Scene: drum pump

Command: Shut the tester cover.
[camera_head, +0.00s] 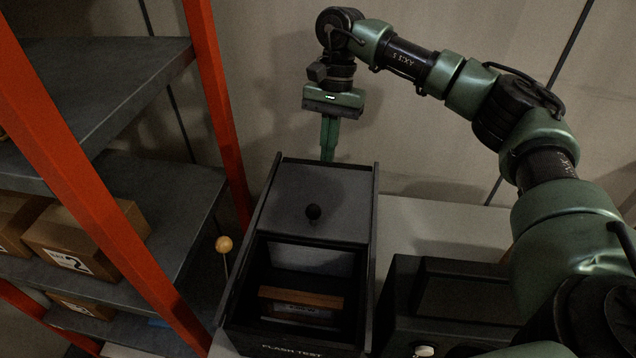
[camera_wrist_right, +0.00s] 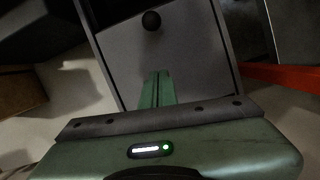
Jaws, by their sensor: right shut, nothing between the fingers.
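The tester (camera_head: 292,350) is a dark open-topped box with "FLASH TEST" on its front. Its cover (camera_head: 290,195) is a grey panel with a black ball knob (camera_head: 313,212); it lies over the far half, between the side rails, and the near half is open. In the right wrist view the cover (camera_wrist_right: 165,58) and knob (camera_wrist_right: 151,20) show ahead of the fingers. My right gripper (camera_head: 328,158) is shut and empty, pointing down at the cover's far edge, beyond the knob. I cannot tell whether it touches the cover. My left gripper is not in view.
Inside the tester's open half lies a brown-topped block (camera_head: 300,297). A dark device (camera_head: 450,300) stands to the right on the pale table (camera_head: 430,225). An orange-framed shelf (camera_head: 150,200) with cartons (camera_head: 85,240) is on the left. A yellow ball on a stick (camera_head: 224,244) stands beside the tester.

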